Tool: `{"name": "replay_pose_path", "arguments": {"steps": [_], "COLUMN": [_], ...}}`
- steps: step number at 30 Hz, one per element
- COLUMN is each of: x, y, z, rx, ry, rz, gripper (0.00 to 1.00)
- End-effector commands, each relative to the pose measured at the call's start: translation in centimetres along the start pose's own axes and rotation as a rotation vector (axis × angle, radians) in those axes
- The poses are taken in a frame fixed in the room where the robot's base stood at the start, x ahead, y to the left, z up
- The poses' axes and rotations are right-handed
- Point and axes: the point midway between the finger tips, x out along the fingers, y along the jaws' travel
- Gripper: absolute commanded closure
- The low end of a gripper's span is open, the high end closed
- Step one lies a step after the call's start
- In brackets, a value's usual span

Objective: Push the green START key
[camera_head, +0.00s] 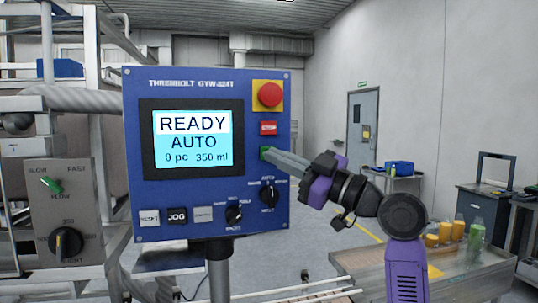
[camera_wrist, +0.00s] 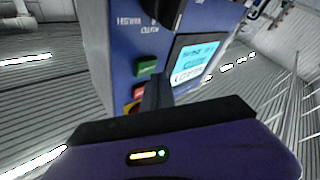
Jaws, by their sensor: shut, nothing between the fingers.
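The green START key (camera_head: 265,152) is on the right side of the blue control panel (camera_head: 210,82), below a red key (camera_head: 268,128). My gripper (camera_head: 271,155) is shut and empty. In the head view its fingertips overlap the green key's right part. In the wrist view the panel appears upside down, and the green key (camera_wrist: 147,68) shows clear beside the dark fingertips (camera_wrist: 155,83). I cannot tell whether they touch it. The screen (camera_head: 192,138) reads READY, AUTO, 0 pc, 350 ml.
A red mushroom button (camera_head: 269,95) on a yellow plate sits above the red key. A black selector knob (camera_head: 269,196) is below the green key. More keys and a knob (camera_head: 234,213) line the panel's bottom. Bottles (camera_head: 460,229) stand on a table at the right.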

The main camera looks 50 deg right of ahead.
Motion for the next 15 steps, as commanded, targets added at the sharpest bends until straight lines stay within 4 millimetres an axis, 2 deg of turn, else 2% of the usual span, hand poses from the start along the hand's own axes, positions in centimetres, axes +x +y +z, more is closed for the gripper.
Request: {"name": "replay_pose_path", "arguments": {"steps": [15], "x": [0.48], "y": [0.34], "z": [0.32], "rx": [0.000], "ry": [0.000], "rz": [0.000], "gripper": [1.00]}}
